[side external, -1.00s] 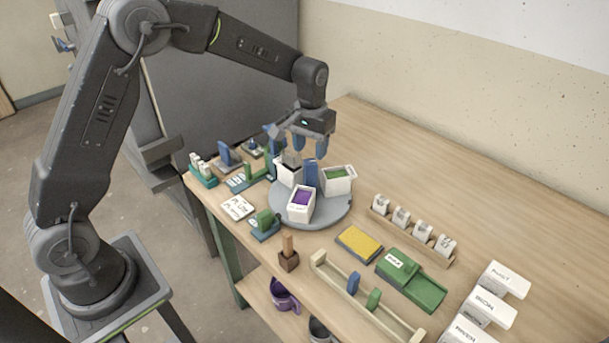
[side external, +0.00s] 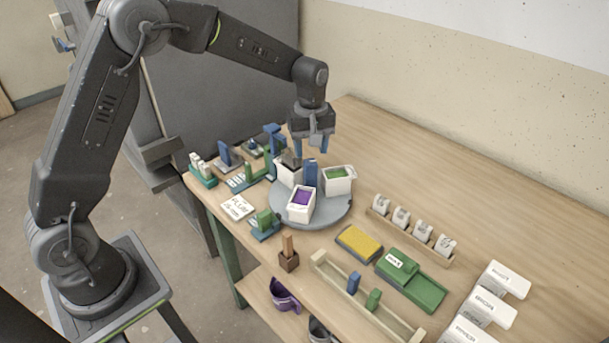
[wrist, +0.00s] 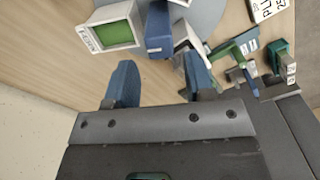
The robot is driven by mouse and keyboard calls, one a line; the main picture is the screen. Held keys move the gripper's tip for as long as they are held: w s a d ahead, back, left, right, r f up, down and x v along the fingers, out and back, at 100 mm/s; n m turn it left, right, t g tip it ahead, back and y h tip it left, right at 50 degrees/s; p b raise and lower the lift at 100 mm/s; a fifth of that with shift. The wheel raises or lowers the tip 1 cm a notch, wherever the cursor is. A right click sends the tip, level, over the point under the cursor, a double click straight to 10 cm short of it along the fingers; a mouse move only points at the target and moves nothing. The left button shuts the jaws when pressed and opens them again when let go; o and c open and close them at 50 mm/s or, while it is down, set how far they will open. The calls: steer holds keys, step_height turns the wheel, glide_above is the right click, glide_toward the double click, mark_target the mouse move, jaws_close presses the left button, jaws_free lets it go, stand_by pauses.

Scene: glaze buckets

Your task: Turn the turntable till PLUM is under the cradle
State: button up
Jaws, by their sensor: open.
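The grey turntable (side external: 335,214) carries three white buckets around an upright blue block (side external: 310,174). The bucket with purple glaze (side external: 300,205) is at the front, the green-glaze bucket (side external: 338,186) at the right. The third bucket (side external: 287,176) is at the back left, its contents dark or hidden. A blue-and-green stand (side external: 271,160), probably the cradle, is just behind that bucket. My gripper (side external: 311,147) is open and empty, above the turntable's back side. In the wrist view, my fingers (wrist: 160,77) are apart, short of the blue block (wrist: 158,30) and green-glaze bucket (wrist: 108,33).
A white card lettered PLUM (side external: 237,207) lies left of the turntable. A green block on a blue base (side external: 265,222) stands close to its front left. A yellow sponge-like pad (side external: 359,243) and a rack of white tags (side external: 411,228) are at the right. The back-right table is clear.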

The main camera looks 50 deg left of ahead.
mark_target(310, 161)
steer(key=shift+f, duration=2.25)
steer(key=c, duration=0.9)
steer(key=shift+o, duration=0.2)
steer(key=m, duration=0.6)
steer(key=shift+m, duration=1)
